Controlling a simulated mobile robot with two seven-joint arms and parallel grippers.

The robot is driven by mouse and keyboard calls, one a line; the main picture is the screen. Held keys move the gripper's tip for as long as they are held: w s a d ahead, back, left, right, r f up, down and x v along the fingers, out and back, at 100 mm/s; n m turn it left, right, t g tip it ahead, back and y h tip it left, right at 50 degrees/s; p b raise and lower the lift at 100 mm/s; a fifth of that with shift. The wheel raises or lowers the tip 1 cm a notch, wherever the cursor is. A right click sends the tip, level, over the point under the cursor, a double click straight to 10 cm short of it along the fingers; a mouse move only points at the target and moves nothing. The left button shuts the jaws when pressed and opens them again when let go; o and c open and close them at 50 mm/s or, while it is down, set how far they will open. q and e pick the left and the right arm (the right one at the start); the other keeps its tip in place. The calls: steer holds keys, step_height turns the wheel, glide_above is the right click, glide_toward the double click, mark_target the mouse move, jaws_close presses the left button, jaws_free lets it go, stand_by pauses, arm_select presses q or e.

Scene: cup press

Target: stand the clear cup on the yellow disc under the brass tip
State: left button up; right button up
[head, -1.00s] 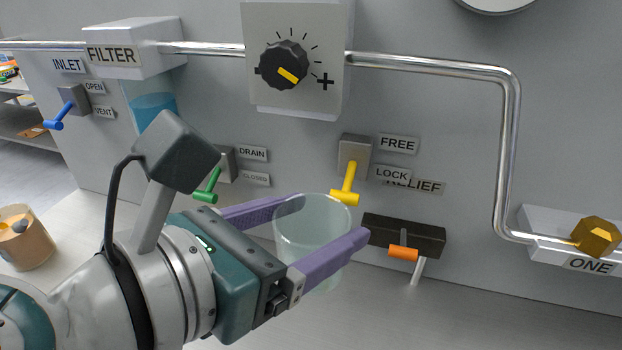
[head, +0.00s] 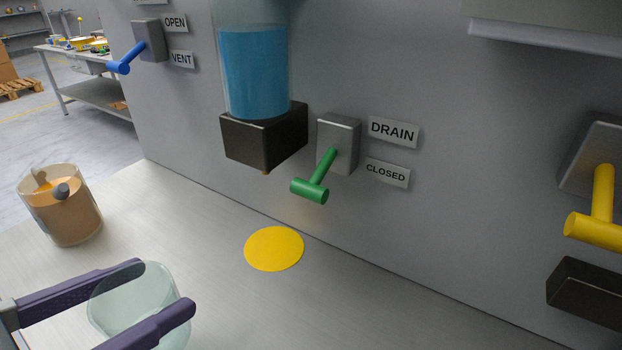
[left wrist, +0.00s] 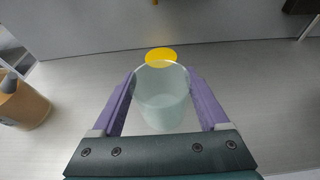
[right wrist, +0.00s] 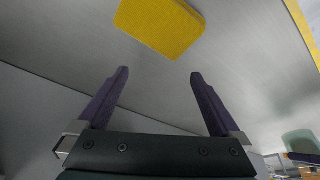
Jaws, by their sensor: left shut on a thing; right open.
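My left gripper (head: 165,290) is shut on the clear cup (head: 125,295), one purple finger on each side of it. The cup looks empty and roughly upright, and it also shows between the fingers in the left wrist view (left wrist: 162,100). The yellow disc (head: 274,248) lies flat and bare on the metal bench, up and to the right of the cup in the head view. The small brass tip (head: 266,172) sticks out under the dark block below the blue tank, above the disc. My right gripper (right wrist: 158,75) is open and empty; it is not in the head view.
A tan-filled cup (head: 62,205) stands left on the bench. The green lever (head: 316,180), by the DRAIN and CLOSED labels, juts out right of the dark block (head: 262,138). A yellow lever (head: 598,210) is at far right. The bench around the disc is clear.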

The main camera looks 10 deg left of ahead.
steer(key=shift+w+p+v, duration=0.2)
steer(key=shift+p+v, duration=0.8)
arm_select(q)
steer(key=w+d, duration=0.2)
steer(key=w, duration=0.3)
steer(key=w+d, duration=0.2)
steer(key=w, duration=0.4)
steer(key=w+d, duration=0.2)
steer(key=w, duration=0.3)
steer(key=shift+w, duration=0.3)
arm_select(e)
steer(key=shift+d, duration=0.15)
arm_select(q)
steer(key=shift+f+b, duration=1.4)
steer(key=shift+f, duration=0.6)
arm_select(e)
steer(key=shift+f, duration=1.35)
arm_select(q)
steer(key=o, duration=1.2)
steer(key=shift+r, duration=0.1)
arm_select(e)
steer(key=shift+r, duration=0.1)
